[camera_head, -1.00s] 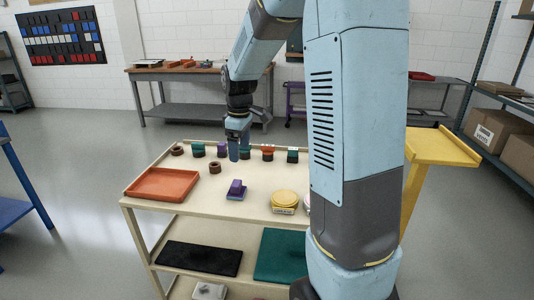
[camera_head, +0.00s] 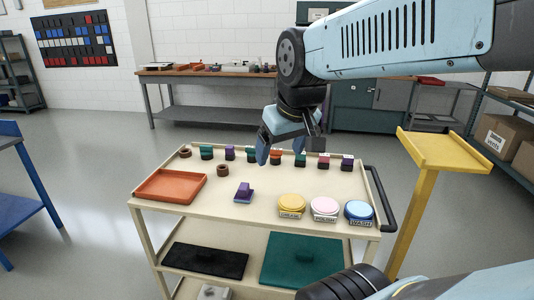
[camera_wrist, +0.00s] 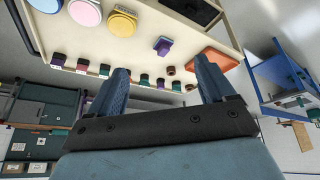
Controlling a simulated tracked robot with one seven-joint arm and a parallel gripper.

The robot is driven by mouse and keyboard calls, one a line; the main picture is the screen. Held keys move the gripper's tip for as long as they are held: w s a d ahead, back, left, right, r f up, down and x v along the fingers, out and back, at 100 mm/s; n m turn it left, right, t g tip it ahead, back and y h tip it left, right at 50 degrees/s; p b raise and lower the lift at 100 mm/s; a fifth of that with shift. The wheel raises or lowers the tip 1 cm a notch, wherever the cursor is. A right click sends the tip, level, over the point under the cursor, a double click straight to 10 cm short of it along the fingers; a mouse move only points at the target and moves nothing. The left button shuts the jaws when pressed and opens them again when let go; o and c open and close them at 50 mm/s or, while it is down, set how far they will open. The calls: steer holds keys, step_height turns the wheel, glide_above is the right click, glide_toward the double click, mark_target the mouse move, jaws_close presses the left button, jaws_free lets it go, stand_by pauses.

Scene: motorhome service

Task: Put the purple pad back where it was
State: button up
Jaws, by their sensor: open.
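A purple pad (camera_head: 243,192) with a raised grip sits on a pale blue-violet base, alone in the middle of the cream cart top (camera_head: 270,180). It also shows in the wrist view (camera_wrist: 163,45). Two more purple-topped pads stand in the back row, one left of centre (camera_head: 229,153) and one at the right end (camera_head: 347,162). My gripper (camera_head: 281,150) is open and empty above the back row, behind and to the right of the lone purple pad. In the wrist view its two blue fingers (camera_wrist: 161,66) are spread wide. The gripper hides part of the row.
An orange tray (camera_head: 170,186) lies at the cart's left. Yellow (camera_head: 291,204), pink (camera_head: 324,206) and blue (camera_head: 359,209) round pads with labels stand at the front right. A yellow stand (camera_head: 432,150) rises right of the cart.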

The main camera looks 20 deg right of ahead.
steer(key=shift+s+a+f+m+t, duration=0.1)
steer(key=shift+s+m, duration=0.1)
steer(key=shift+s, duration=0.3)
steer(key=shift+s+a+r+m+t, duration=0.1)
steer(key=shift+s+m, duration=0.1)
steer(key=shift+s, duration=0.25)
steer(key=shift+s+f+m+t, duration=0.1)
steer(key=shift+s+m, duration=0.1)
steer(key=shift+s, duration=0.3)
